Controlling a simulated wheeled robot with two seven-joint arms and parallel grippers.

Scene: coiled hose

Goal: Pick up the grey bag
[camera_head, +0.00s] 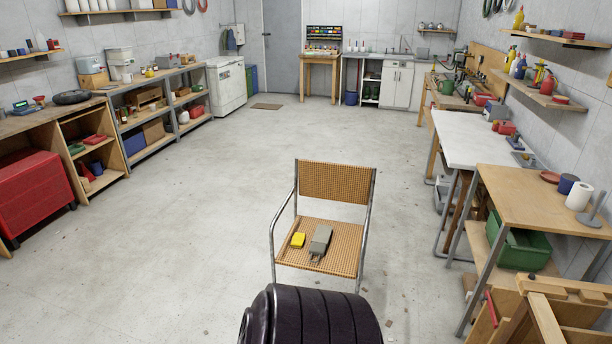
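A grey, flat, oblong thing (321,239) lies on the woven seat of a tan chair (338,183), right of the seat's middle. It is the likeliest grey bag, but it is too small to be sure. Its near end narrows to small prongs or straps. A small yellow thing (298,240) lies to its left on the same seat, a little apart from it. Neither of my grippers is in view.
The chair has metal tube arms and stands on open concrete floor. A dark ribbed rounded shape (312,318) fills the bottom middle, in front of the chair; I cannot tell what it is. A wooden table (535,205) stands at right. Floor left of the chair is clear.

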